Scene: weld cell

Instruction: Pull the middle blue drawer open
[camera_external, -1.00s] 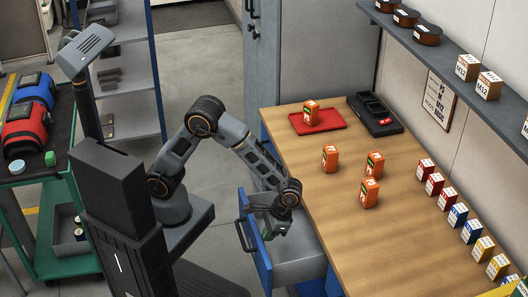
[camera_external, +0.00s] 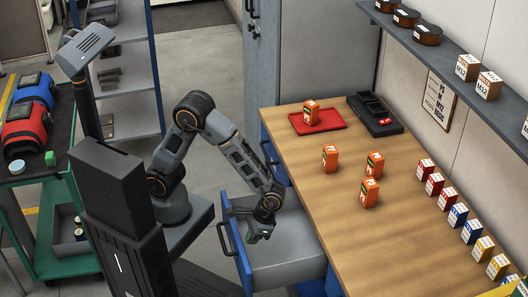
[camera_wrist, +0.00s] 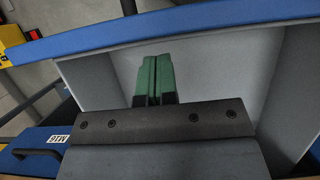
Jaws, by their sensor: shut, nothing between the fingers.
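The blue-fronted drawer (camera_external: 240,262) stands pulled out from the workbench's left side, its grey tray exposed and its dark handle (camera_external: 226,239) facing left. In the wrist view its blue front edge (camera_wrist: 220,23) crosses the top, with the pale tray floor (camera_wrist: 215,65) below. My gripper (camera_external: 257,234) is over the tray, just inside the front panel and off the handle. Its green fingertips (camera_wrist: 155,72) are shut together with nothing between them. I cannot tell whether they touch the front panel. The drawer looks empty where visible.
Another blue drawer front (camera_wrist: 42,143), labelled M16, shows in the wrist view. The wooden benchtop (camera_external: 300,175) carries several orange boxes (camera_external: 375,163), a red tray (camera_external: 330,124) and a black case (camera_external: 375,115). A green cart (camera_external: 40,235) stands left. Floor left of the drawer is free.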

